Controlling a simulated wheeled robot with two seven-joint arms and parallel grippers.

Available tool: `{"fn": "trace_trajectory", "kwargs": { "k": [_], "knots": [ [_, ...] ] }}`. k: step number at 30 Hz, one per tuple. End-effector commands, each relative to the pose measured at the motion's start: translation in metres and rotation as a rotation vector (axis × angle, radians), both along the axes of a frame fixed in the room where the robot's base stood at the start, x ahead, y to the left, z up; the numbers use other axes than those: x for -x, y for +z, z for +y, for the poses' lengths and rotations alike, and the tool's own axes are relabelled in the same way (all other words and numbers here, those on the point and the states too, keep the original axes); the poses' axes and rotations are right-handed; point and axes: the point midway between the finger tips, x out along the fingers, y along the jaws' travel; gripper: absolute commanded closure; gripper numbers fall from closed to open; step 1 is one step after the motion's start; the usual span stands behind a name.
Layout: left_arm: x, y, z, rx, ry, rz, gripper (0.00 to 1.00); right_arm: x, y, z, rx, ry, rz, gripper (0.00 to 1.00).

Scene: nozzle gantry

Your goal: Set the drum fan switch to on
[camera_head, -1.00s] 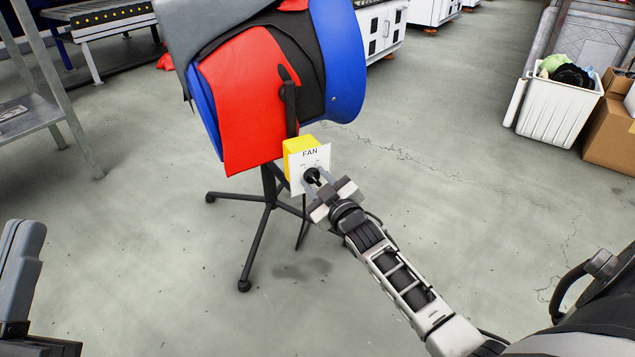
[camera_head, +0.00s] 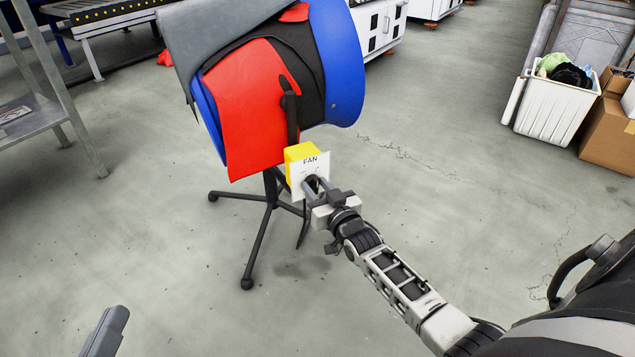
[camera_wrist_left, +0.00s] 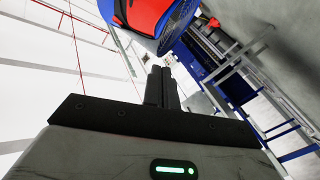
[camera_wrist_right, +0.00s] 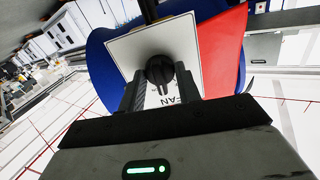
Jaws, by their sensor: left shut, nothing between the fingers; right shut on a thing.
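The drum fan (camera_head: 335,65) has a blue drum partly covered by red, black and grey cloths and stands on black legs. Its yellow switch box (camera_head: 298,153) has a white plate marked FAN (camera_head: 318,166); the plate also shows tilted in the right wrist view (camera_wrist_right: 185,45). A black rotary knob (camera_wrist_right: 159,70) sits on the plate. My right gripper (camera_head: 318,186) is shut on the knob, a finger on each side. The position marks are too small to read. My left gripper (camera_wrist_left: 162,72) is shut and empty, away from the fan.
A grey metal rack (camera_head: 50,105) stands at the left and a roller conveyor (camera_head: 105,18) behind it. A white bin (camera_head: 552,108) and cardboard boxes (camera_head: 608,140) stand at the right. The concrete floor around the fan legs is clear.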

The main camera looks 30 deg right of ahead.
Motion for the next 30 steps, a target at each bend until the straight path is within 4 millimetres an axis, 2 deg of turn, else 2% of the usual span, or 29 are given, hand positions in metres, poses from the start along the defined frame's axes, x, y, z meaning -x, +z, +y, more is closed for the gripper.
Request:
{"fn": "trace_trajectory", "kwargs": {
  "k": [3, 15, 30],
  "knots": [
    [0.0062, -0.0056, -0.002, 0.018, -0.011, 0.072, 1.0, 0.0004, 0.0012, -0.0005, -0.106, 0.0, -0.008, 0.9],
    [0.0045, -0.0088, 0.0, -0.033, -0.001, 0.068, 1.0, 0.0004, -0.0007, -0.0001, -0.369, 0.0, -0.034, 0.9],
    [0.0039, -0.0094, 0.0005, -0.045, 0.001, 0.067, 1.0, 0.0003, -0.0009, -0.0004, -0.458, 0.0, -0.043, 0.9]
  ]
}}
